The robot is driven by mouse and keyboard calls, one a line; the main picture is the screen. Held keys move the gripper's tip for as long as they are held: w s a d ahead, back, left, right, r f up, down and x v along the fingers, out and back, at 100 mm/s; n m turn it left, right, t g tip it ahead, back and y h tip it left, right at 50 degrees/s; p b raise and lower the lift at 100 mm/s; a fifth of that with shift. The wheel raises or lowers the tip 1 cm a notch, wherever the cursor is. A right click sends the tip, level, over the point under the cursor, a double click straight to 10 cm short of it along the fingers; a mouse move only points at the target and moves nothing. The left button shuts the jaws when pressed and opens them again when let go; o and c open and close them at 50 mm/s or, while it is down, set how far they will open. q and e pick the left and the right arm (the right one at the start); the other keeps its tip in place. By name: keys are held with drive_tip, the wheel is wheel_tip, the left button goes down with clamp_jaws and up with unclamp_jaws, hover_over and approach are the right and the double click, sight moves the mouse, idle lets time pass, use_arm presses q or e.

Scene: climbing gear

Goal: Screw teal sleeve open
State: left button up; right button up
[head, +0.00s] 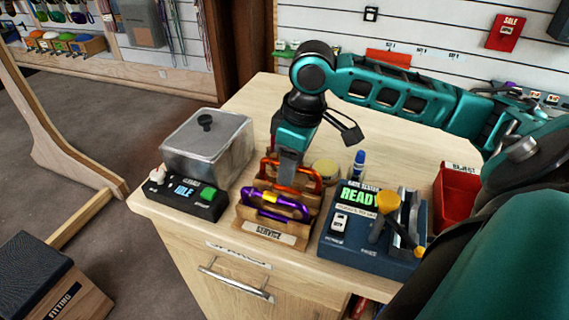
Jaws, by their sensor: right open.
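A wooden service rack (272,237) near the bench's front edge holds carabiners. A purple carabiner (285,216) with a yellow sleeve (271,198) is in front. Orange-red carabiners (303,177) stand behind it. I cannot make out a teal sleeve; my right gripper covers part of the rear carabiners. My right gripper (290,176) reaches down from above, open, with its grey fingers at the rear carabiners. Whether it touches them I cannot tell. My left gripper is not in view.
Left of the rack are a grey lidded box (208,148) and a black device reading IDLE (182,194). Right of it are a blue gate tester reading READY (367,235) and a red bin (455,198). A small tin (326,170) and a blue-capped bottle (357,165) stand behind.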

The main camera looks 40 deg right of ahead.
drive_tip(key=shift+f, duration=0.65)
drive_tip(key=shift+w+d, duration=0.35)
drive_tip(key=shift+d, duration=0.25)
drive_tip(key=shift+r, duration=0.25)
drive_tip(key=shift+r+p, duration=0.35)
drive_tip(key=shift+r, duration=0.85)
drive_tip(key=shift+a, duration=0.1)
drive_tip(key=shift+s+a, duration=0.3)
drive_tip(key=shift+a, duration=0.2)
